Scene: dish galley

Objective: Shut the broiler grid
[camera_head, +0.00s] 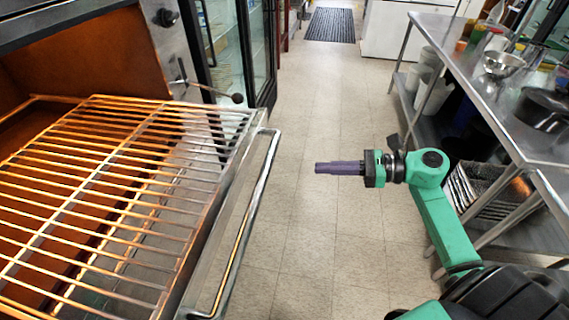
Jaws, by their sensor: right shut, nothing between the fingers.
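The broiler grid (112,190) is a rack of metal bars, pulled out of the broiler (85,50) at the left. It glows orange toward its inner side. A chrome handle bar (247,225) runs along its front edge, facing the aisle. My right gripper (318,168) is shut and empty, its purple fingers pointing left toward the handle. It hangs over the aisle, clearly apart from the handle bar. My left gripper is not in view.
A steel table (480,85) with bowls and pans stands at the right, close to my right arm. Glass-door fridges (224,45) stand beyond the broiler. A lever with a dark knob (237,98) sticks out near the grid's far corner. The tiled aisle floor (310,90) is clear.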

